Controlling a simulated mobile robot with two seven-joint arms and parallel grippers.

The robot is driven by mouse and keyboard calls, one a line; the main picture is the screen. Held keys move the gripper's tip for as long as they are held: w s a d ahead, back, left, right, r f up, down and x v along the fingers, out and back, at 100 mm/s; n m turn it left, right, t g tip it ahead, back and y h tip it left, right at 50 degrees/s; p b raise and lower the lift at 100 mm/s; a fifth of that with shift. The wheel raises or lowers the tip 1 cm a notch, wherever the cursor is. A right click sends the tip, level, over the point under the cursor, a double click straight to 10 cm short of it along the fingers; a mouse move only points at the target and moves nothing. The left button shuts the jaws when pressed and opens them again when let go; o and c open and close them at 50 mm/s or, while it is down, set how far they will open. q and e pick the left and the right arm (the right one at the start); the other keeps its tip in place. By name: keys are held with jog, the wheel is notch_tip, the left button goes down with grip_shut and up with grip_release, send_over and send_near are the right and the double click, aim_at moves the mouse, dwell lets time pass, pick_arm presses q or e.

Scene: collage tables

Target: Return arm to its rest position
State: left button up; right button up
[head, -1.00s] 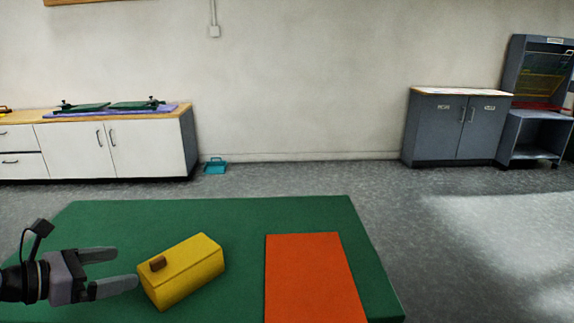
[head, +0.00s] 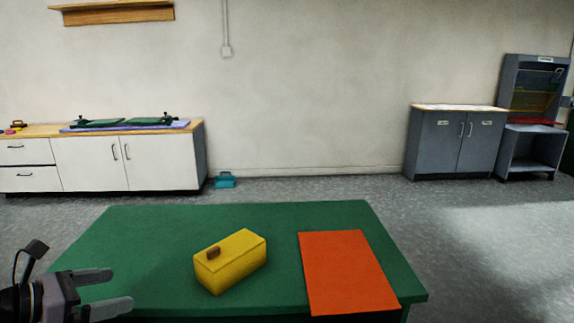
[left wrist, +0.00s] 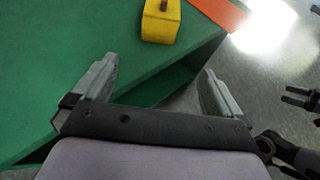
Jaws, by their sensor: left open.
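My left gripper (head: 118,289) is at the lower left of the head view, with its fingers apart and nothing between them. In the left wrist view, both fingers of the left gripper (left wrist: 160,72) are spread over the green table's edge and the floor. It is left of the yellow box (head: 228,268) and clear of it. The box, with a small brown knob on top, sits on the green table (head: 150,240); part of it shows in the left wrist view (left wrist: 158,27). Dark pronged parts at that view's right edge may be my right gripper; their state is unclear.
An orange sheet (head: 347,272) lies on the table right of the box. White cabinets (head: 92,163) stand at the back left, with a teal object (head: 225,180) on the floor beside them. Grey cabinets (head: 455,140) stand at the back right. The floor between is open.

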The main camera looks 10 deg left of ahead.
pick_arm(q)
jog(key=s+d+f+n+t+y, duration=0.1)
jog(key=s+d+f+n+y, duration=0.2)
jog(key=f+n, duration=0.6)
jog(key=s+d+f+n+y, duration=0.1)
jog(key=s+d+f+n, duration=0.3)
jog(key=n, duration=0.8)
jog(key=s+d+f+n+t+y, duration=0.1)
jog(key=s+d+f+n+y, duration=0.2)
jog(key=f+n, duration=0.6)
jog(key=s+d+n+g+h, duration=0.3)
jog(key=s+d+n, duration=0.2)
jog(key=d+n, duration=0.6)
notch_tip(320, 180, up, 8)
jog(key=m+p, duration=0.1)
jog(key=p, duration=1.1)
jog(key=shift+s+a+y, duration=0.15)
jog(key=shift+a+y, duration=0.2)
jog(key=shift+y, duration=0.05)
